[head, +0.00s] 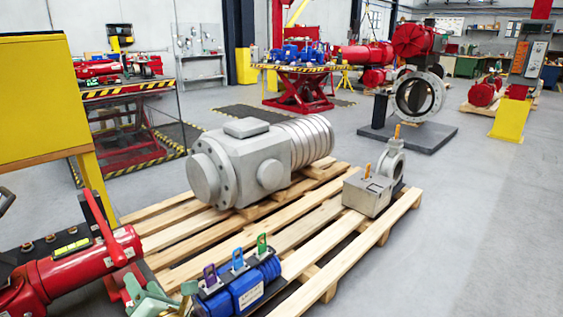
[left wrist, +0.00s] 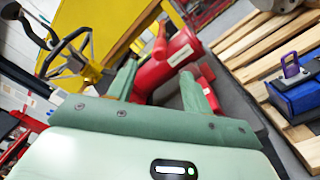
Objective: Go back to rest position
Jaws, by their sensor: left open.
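My left gripper (head: 160,287) shows at the bottom of the head view, with pale green fingers. In the left wrist view my left gripper (left wrist: 158,80) has its two fingers apart, with nothing held between them. A red actuator (head: 75,272) lies to its left in the head view, and its red body (left wrist: 168,65) shows beyond the fingers in the left wrist view. A blue actuator (head: 240,287) with purple, blue and green tags lies just right of the gripper. It also shows at the right of the left wrist view (left wrist: 298,97). My right gripper is not in view.
A wooden pallet (head: 335,232) carries a large grey actuator (head: 262,158) and a small grey valve (head: 370,190). A yellow stand (head: 45,100) rises at the left. Open grey floor (head: 480,215) lies to the right.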

